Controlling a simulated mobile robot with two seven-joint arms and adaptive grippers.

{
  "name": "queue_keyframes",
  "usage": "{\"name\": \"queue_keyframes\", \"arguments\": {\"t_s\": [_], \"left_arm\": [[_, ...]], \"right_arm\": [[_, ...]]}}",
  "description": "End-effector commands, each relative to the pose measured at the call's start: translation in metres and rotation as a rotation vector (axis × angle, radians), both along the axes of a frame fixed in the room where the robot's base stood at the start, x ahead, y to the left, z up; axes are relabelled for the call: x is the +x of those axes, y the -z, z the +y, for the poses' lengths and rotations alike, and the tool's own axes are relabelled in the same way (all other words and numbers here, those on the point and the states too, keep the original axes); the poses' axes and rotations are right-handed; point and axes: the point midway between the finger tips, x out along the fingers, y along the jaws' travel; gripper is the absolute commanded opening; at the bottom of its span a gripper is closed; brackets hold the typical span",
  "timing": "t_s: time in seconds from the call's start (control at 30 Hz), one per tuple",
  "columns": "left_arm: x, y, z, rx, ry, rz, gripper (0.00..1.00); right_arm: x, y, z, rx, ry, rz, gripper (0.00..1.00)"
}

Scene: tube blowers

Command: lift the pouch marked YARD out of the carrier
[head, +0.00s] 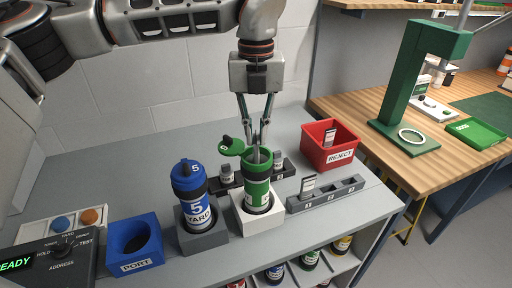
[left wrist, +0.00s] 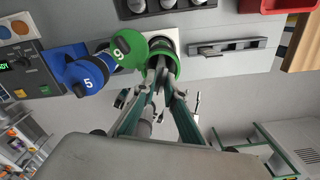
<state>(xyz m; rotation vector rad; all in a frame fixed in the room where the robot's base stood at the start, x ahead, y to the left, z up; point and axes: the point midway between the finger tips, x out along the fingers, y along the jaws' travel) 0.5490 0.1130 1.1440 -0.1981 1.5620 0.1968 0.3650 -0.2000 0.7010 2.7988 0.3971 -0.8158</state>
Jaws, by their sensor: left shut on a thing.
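The green carrier (head: 257,187) stands upright in a white block holder (head: 261,225). Its green lid (head: 232,147), marked 9, is swung open to the left. My left gripper (head: 257,147) points down into its open mouth and is shut on a grey pouch, mostly hidden between the fingers and the rim. I cannot read any marking on it. In the left wrist view the fingertips (left wrist: 161,80) reach into the green rim (left wrist: 173,68). A blue carrier (head: 196,203), marked 5 and YARD, stands left with its cap on. My right gripper is not in view.
A blue PORT box (head: 135,243) and a control panel (head: 50,255) are at the left. A red REJECT bin (head: 331,144) and a slotted grey rack (head: 325,196) are at the right. A dark rack with small bottles (head: 279,164) stands behind the green carrier.

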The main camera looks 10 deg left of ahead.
Motion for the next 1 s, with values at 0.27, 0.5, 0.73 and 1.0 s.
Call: {"name": "queue_keyframes", "arguments": {"t_s": [0.27, 0.5, 0.73, 1.0], "left_arm": [[0.001, -0.056, 0.0, 0.0, -0.001, -0.004, 0.0], [0.0, -0.103, 0.0, 0.0, -0.002, -0.003, 0.0], [0.0, -0.132, 0.0, 0.0, -0.001, -0.002, 0.0], [0.0, -0.142, 0.0, 0.0, 0.0, 0.001, 0.0]], "right_arm": [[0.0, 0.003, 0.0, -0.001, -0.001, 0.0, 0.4], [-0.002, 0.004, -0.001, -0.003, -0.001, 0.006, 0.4], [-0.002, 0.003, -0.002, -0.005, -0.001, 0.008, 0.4], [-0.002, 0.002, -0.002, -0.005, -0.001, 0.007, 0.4]]}}
